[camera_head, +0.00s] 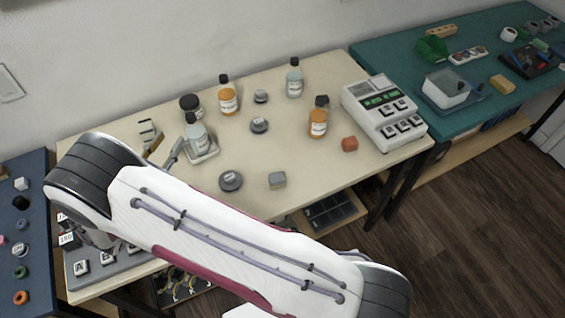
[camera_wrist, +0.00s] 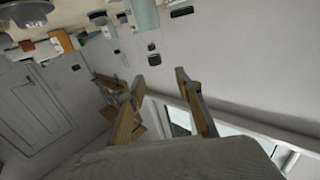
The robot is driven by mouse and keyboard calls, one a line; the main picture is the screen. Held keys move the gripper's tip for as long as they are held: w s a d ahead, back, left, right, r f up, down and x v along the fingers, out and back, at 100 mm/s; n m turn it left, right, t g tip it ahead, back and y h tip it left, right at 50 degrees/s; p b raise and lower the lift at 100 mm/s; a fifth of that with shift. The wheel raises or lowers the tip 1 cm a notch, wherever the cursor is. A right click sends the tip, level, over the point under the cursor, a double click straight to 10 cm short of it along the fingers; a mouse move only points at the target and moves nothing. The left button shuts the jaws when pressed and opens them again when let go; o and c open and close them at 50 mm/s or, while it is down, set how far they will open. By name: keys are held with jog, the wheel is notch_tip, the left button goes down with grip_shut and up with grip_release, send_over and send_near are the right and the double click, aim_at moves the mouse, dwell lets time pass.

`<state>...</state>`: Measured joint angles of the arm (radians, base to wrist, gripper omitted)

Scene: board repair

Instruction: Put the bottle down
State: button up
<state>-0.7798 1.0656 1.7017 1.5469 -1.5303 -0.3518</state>
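A pale grey-green bottle (camera_head: 197,138) with a dark cap and white label stands upright on a small white tray (camera_head: 211,155) on the cream table. My gripper (camera_head: 164,141) is just left of this bottle in the head view, with its fingers spread. In the wrist view my gripper (camera_wrist: 163,98) shows its two tan-padded fingers wide apart, with only pale wall between them. A pale grey-green bottle (camera_wrist: 145,13) shows at the top edge of the wrist view, clear of the fingers; I cannot tell which one it is.
Near the tray are a dark-lidded jar (camera_head: 191,105), orange bottles (camera_head: 228,102) (camera_head: 318,122), another pale bottle (camera_head: 294,82), grey round weights (camera_head: 231,181), a grey block (camera_head: 277,180) and a red block (camera_head: 350,144). A white keypad device (camera_head: 383,112) stands right. The front middle is partly clear.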

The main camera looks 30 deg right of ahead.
jog(key=w+r+n+t+y, duration=0.1)
jog(key=w+r+y, duration=0.3)
jog(key=r, duration=0.3)
jog(key=w+r+n+y, duration=0.1)
jog(key=w+r+y, duration=0.3)
jog(key=r, duration=0.2)
jog(key=s+r+n+g+y, duration=0.1)
jog(key=s+r+n+y, duration=0.15)
jog(key=r, duration=0.35)
jog(key=s+r+n+y, duration=0.1)
jog(key=s+r+y, duration=0.3)
jog(key=r, duration=0.1)
jog(key=s+d+f+n+g, duration=0.1)
jog(key=s+d, duration=0.5)
jog(key=s, duration=0.6)
jog(key=s+d+f+n+g+h, duration=0.1)
jog(key=s+d+g, duration=0.2)
jog(key=s+d, duration=0.3)
jog(key=s+d+f+n+g+h, duration=0.1)
jog(key=s+d+g, duration=0.2)
jog(key=s, duration=1.4)
jog(key=d, duration=0.3)
jog(key=shift+s+d+f, duration=0.15)
jog(key=shift+s+d, duration=0.1)
jog(key=shift+s, duration=0.1)
